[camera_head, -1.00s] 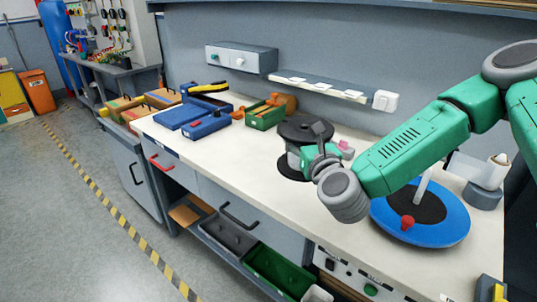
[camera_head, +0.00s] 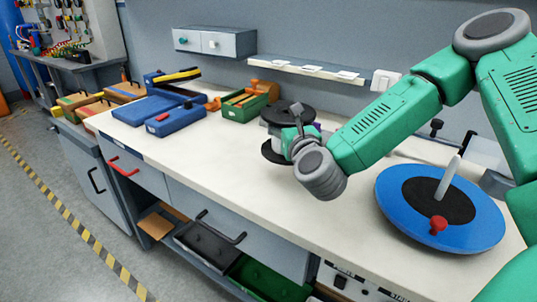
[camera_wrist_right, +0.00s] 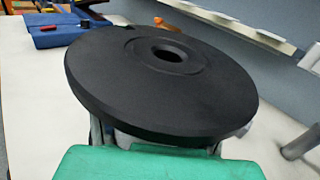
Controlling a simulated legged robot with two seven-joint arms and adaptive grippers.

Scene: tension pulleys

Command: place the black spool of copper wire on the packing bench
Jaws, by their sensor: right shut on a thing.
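The black spool (camera_head: 280,111) stands at the middle of the long white-topped bench (camera_head: 215,165) in the head view. Its wide upper flange and part of its lower flange show. My right gripper (camera_head: 301,140) is shut on it between the flanges, from the near right side. In the right wrist view the spool's black upper flange with its centre hole (camera_wrist_right: 165,50) fills the middle, just beyond the green gripper body. The fingertips and wire are mostly hidden. I cannot tell whether the lower flange touches the bench. My left gripper is out of view.
A blue disc (camera_head: 398,200) with an upright rod and red knob lies to the right on the bench. A blue case (camera_head: 180,122) and green bin (camera_head: 240,107) stand left of the spool. A shelf (camera_head: 310,72) runs behind. Open benchtop lies in front of the case.

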